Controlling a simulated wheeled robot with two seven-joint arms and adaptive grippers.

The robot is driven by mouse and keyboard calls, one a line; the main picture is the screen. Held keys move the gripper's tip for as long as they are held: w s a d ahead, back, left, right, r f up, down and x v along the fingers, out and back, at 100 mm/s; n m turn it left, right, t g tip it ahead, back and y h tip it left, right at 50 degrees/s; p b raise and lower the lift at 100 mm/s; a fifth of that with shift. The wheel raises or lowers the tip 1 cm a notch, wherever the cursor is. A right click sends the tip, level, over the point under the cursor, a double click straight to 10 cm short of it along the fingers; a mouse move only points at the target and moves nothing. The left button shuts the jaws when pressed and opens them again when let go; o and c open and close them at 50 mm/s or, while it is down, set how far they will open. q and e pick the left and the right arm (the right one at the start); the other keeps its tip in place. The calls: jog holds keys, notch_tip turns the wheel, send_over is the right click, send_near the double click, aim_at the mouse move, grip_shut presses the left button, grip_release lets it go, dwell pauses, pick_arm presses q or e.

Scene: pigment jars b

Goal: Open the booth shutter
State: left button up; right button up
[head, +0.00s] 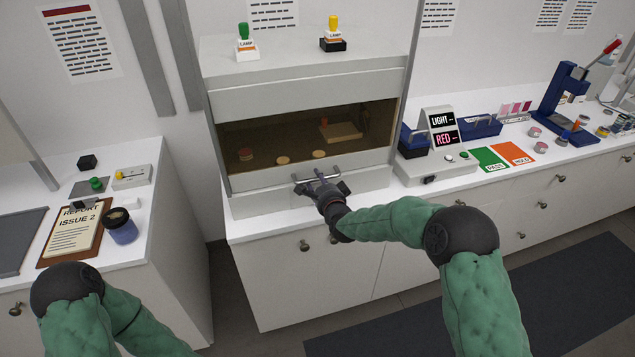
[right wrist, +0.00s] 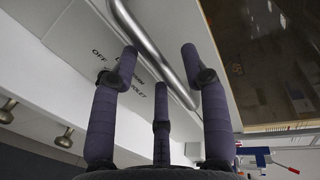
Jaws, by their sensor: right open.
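The booth (head: 308,52) stands on the middle counter. Its shutter (head: 255,180) has a pale lower rail with a metal bar handle (head: 335,172). Above the rail, the brown interior shows through the window area; I cannot tell whether a clear pane covers it. My right gripper (head: 313,181) is at the handle, with its fingers open. In the right wrist view, the handle (right wrist: 150,45) runs diagonally between the spread fingers (right wrist: 158,62); I cannot tell whether they touch it. My left gripper is out of view.
Two stamp-like lamp items (head: 333,38) stand on the booth top. Small discs (head: 283,160) and a tray lie inside. A sign box (head: 441,128) and a control box (head: 430,172) stand close to the right. A side counter with a clipboard (head: 73,228) is at left.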

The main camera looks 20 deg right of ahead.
aim_at(314, 97)
jog(key=shift+w+f, duration=0.15)
jog(key=shift+w, duration=0.5)
jog(key=shift+c, duration=0.3)
grip_shut()
notch_tip(314, 97, up, 15)
jog(key=p, duration=0.3)
jog(key=shift+f, duration=0.15)
notch_tip(314, 97, up, 12)
jog(key=p, duration=0.5)
jog(key=shift+p, duration=0.35)
jog(key=shift+d, duration=0.1)
